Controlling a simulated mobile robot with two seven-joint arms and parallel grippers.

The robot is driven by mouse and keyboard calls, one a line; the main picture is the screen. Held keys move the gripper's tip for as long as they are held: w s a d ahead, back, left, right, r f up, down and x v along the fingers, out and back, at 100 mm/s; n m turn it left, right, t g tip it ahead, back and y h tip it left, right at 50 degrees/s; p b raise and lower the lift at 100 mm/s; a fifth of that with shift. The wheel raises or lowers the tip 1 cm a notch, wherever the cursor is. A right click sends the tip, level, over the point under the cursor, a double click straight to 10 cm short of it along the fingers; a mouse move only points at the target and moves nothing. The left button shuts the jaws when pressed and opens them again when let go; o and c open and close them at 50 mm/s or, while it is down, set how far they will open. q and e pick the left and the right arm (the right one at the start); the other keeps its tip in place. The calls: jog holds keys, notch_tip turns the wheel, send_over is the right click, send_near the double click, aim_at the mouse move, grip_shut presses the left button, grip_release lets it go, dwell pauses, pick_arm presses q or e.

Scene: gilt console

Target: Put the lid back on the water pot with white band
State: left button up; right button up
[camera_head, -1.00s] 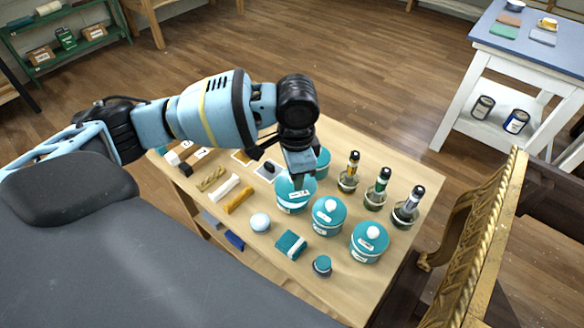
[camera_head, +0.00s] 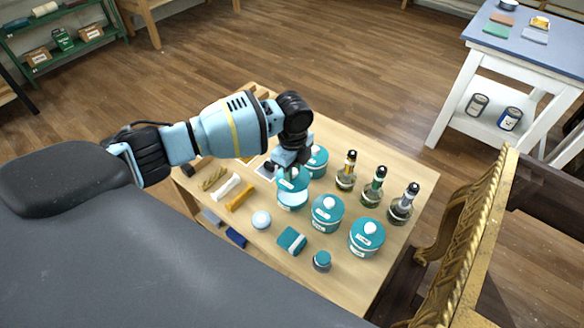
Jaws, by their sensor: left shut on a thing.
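The water pot with white band (camera_head: 291,198) stands on the wooden table, teal with a pale band around its side. My left gripper (camera_head: 292,168) is directly above it, pointing down. It is shut on the teal lid (camera_head: 294,182), which is at the pot's top. The wrist and fingers hide part of the lid, and I cannot tell whether it is fully seated. My right gripper is not in view.
Teal pots with white knobs stand close by, at front right (camera_head: 327,213), further right (camera_head: 367,238) and behind (camera_head: 317,160). Dark bottles (camera_head: 373,190) line the right side.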

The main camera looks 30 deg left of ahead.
aim_at(292, 184)
pick_arm(q)
jog(key=shift+f, duration=0.15)
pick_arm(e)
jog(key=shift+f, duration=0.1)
pick_arm(q)
jog(key=shift+f+b, duration=0.5)
jog(key=shift+f, duration=0.2)
notch_tip(292, 184, down, 3)
jog(key=shift+r+b, duration=0.1)
jog(key=shift+b, duration=0.9)
jog(key=shift+f, duration=1)
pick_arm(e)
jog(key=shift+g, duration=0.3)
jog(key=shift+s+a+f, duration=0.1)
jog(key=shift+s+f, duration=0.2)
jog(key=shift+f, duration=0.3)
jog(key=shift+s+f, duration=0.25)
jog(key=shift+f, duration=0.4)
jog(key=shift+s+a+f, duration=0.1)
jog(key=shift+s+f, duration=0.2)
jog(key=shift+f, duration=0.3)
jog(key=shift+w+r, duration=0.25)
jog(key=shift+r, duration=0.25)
pick_arm(q)
jog(key=shift+f+p, duration=0.15)
jog(key=shift+p, duration=0.3)
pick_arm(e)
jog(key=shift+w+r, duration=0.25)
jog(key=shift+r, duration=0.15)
